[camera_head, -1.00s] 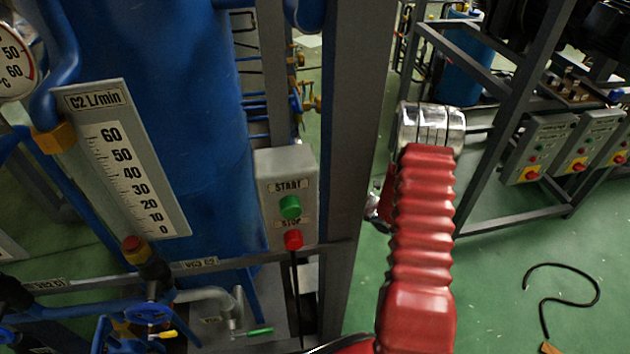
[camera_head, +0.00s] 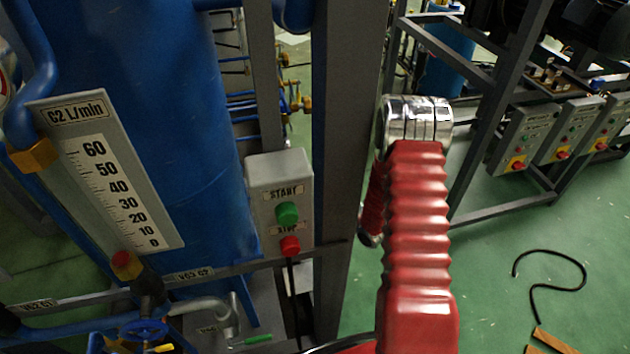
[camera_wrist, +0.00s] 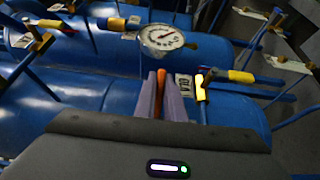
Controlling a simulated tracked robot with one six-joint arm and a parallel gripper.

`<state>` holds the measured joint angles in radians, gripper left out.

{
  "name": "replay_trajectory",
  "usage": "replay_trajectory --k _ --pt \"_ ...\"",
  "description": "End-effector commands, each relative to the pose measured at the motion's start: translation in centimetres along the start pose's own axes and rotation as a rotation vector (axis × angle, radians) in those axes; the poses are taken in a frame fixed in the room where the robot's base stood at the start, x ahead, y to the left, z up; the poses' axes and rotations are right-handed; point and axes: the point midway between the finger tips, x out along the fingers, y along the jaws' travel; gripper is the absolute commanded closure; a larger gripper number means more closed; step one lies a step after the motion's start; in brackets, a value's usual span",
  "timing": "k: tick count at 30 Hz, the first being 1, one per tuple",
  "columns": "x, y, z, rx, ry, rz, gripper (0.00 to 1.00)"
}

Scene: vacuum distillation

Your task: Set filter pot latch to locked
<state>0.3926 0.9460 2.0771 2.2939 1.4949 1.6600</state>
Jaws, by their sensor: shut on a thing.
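In the wrist view my gripper (camera_wrist: 162,77) has its two grey-purple fingers closed around a narrow orange handle (camera_wrist: 160,88). I cannot tell for sure whether this handle is the filter pot latch, and no latch label is readable. Blue vessels (camera_wrist: 80,90) lie behind and around the fingers. In the head view my gripper is out of sight; only my red-sleeved arm shows.
A round dial gauge (camera_wrist: 162,38) sits just beyond the fingers, with a yellow-handled valve (camera_wrist: 201,86) close to their right. In the head view a START/STOP box (camera_head: 280,205) and a grey post (camera_head: 345,150) stand left of my arm. A black cable (camera_head: 550,282) lies on the green floor.

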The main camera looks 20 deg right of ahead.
Motion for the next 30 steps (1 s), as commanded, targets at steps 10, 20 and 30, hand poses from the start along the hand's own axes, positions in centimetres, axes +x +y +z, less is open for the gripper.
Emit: replay_trajectory --k 10,20,30 --pt "0.19 -0.48 -0.79 0.002 0.001 -0.012 1.00" --pt "0.25 -0.28 -0.76 0.001 0.001 -0.007 0.72" --pt "-0.04 -0.15 -0.66 0.000 0.000 -0.005 0.72"
